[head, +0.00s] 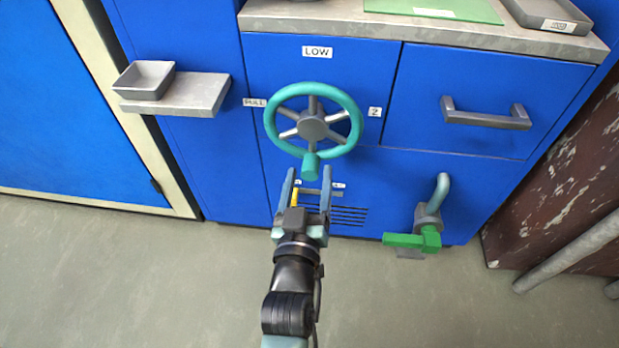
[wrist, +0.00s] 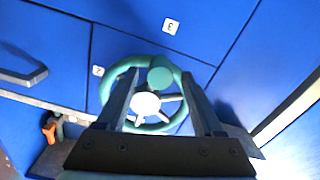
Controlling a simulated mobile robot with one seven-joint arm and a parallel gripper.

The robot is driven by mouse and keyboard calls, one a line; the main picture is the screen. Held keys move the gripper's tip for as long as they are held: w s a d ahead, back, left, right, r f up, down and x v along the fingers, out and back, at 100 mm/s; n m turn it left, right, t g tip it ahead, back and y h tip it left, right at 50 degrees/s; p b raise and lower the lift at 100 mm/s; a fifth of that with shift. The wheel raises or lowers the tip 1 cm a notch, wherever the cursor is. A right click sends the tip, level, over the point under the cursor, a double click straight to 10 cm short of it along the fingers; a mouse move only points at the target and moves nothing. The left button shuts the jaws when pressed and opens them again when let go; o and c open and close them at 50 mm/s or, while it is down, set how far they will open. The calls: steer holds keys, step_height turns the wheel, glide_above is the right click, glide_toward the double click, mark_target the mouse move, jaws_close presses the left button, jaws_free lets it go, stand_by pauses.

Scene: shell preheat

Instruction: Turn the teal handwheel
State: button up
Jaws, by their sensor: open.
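The teal handwheel (head: 358,107) is mounted on the blue cabinet front, with grey spokes and a grey hub. Its teal knob (head: 311,166) sticks out at the bottom of the rim. My gripper (head: 309,176) is open, with its two fingers pointing at the cabinet near the knob. In the wrist view the handwheel (wrist: 106,90) shows behind and between the fingers of my gripper (wrist: 168,84), and the knob (wrist: 160,77) shows between the fingertips. I cannot tell how deep the knob sits between them. The fingers hide parts of the rim.
A LOW label (head: 317,52) sits above the wheel. A drawer handle (head: 486,115) is to the right, and a green-levered valve (head: 410,240) is below it. A grey shelf (head: 190,95) with a small tray (head: 144,79) juts out at left. The floor in front is clear.

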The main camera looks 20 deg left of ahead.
steer(key=shift+x, duration=0.8)
jaws_close()
stand_by(1.0)
